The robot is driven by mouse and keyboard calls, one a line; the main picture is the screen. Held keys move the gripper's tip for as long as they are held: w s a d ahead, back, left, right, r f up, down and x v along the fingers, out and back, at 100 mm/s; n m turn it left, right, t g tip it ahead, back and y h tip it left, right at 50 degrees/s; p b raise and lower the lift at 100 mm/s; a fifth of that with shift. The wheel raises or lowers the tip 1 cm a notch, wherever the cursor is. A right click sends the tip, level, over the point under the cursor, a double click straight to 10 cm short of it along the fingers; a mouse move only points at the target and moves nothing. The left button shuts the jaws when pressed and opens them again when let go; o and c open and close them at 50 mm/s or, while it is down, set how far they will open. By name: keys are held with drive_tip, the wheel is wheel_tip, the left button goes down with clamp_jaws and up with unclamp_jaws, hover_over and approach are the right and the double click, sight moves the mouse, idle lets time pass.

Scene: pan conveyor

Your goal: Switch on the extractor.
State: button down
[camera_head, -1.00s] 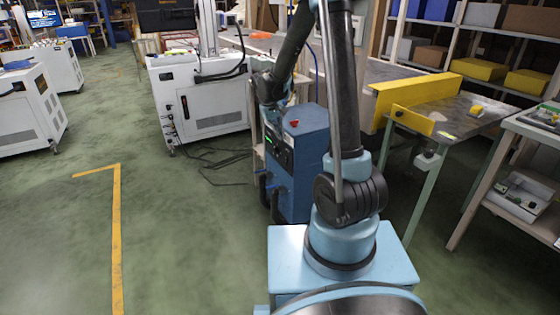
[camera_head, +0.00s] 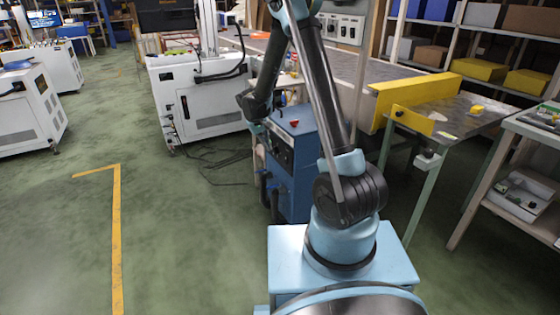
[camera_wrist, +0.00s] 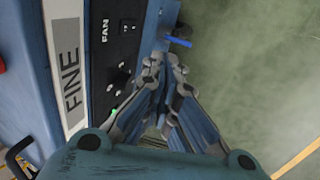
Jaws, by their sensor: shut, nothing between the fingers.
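The extractor (camera_head: 310,165) is a blue upright cabinet with a red knob (camera_head: 295,122) on top, beyond my arm's base. In the wrist view its black panel (camera_wrist: 105,62) is at the left, with a "FAN" label and a small dark switch (camera_wrist: 128,27). I cannot tell the switch's position. A small green light (camera_wrist: 114,112) shows lower on the panel. My gripper (camera_wrist: 163,62) is shut and empty, just right of the panel and apart from the switch in the picture. In the head view its fingers cannot be made out clearly.
A white machine cabinet (camera_head: 200,95) stands behind left, with cables (camera_head: 215,160) on the floor. A table with a yellow guard (camera_head: 415,95) is to the right. The green floor (camera_head: 180,230) at left is clear.

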sight(286, 160)
drive_tip(key=w+d+f, duration=0.3)
drive_tip(key=d+f, duration=0.3)
drive_tip(key=f, duration=0.4)
drive_tip(key=shift+d, duration=0.25)
drive_tip(key=shift+w, duration=0.1)
idle(0.3)
